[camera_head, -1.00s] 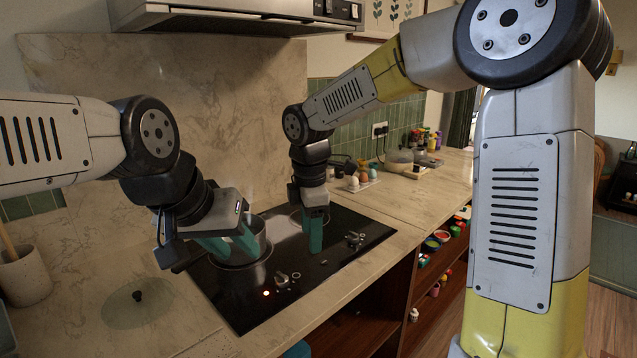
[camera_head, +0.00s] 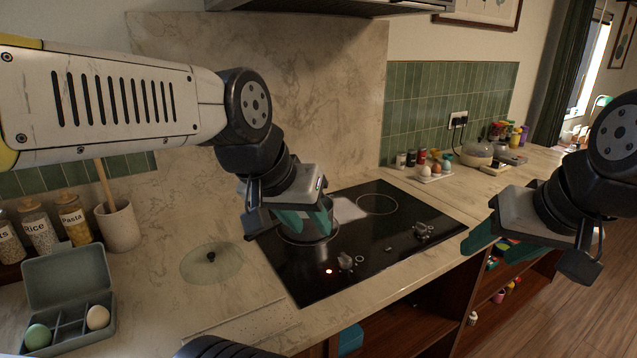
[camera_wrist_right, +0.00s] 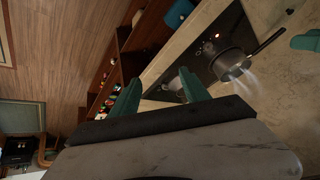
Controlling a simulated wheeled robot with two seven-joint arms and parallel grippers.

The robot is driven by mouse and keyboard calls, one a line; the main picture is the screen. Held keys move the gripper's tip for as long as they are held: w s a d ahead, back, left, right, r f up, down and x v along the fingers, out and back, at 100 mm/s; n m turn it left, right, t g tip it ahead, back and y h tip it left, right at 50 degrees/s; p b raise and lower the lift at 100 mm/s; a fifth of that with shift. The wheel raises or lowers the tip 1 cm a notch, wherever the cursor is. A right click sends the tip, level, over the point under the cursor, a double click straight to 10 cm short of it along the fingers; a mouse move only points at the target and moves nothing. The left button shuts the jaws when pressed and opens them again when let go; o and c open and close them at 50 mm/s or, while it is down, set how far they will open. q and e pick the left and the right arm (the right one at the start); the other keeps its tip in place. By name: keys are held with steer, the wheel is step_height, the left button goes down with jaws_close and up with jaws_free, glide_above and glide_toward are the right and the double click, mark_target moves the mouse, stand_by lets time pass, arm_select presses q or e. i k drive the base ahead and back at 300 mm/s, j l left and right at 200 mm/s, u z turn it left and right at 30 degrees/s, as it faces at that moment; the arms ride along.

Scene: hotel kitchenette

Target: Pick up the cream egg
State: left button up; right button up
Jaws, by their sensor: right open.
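A cream egg (camera_head: 98,317) sits in the right part of an open grey-green egg box (camera_head: 66,290) at the lower left of the head view. A green egg (camera_head: 37,336) sits in the box's left part. My left gripper (camera_head: 305,217) is at the steel pot (camera_head: 318,231) on the hob, its teal fingers apart; the pot is partly hidden behind them. My right gripper (camera_head: 500,243) is open and empty in front of the counter's right part, far from the box. Its two fingers show spread in the right wrist view (camera_wrist_right: 160,95).
A glass lid (camera_head: 205,262) lies between the box and the black hob (camera_head: 375,240). Jars and a utensil crock (camera_head: 118,228) stand behind the box. More eggs stand on a white holder (camera_head: 432,177) at the back. The pot steams in the wrist view.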

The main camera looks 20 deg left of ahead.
mark_target(98, 317)
steer(key=u, duration=2.35)
steer(key=j+z, duration=0.2)
steer(key=i+j+z, duration=0.1)
steer(key=j+z, duration=0.15)
steer(key=j, duration=0.2)
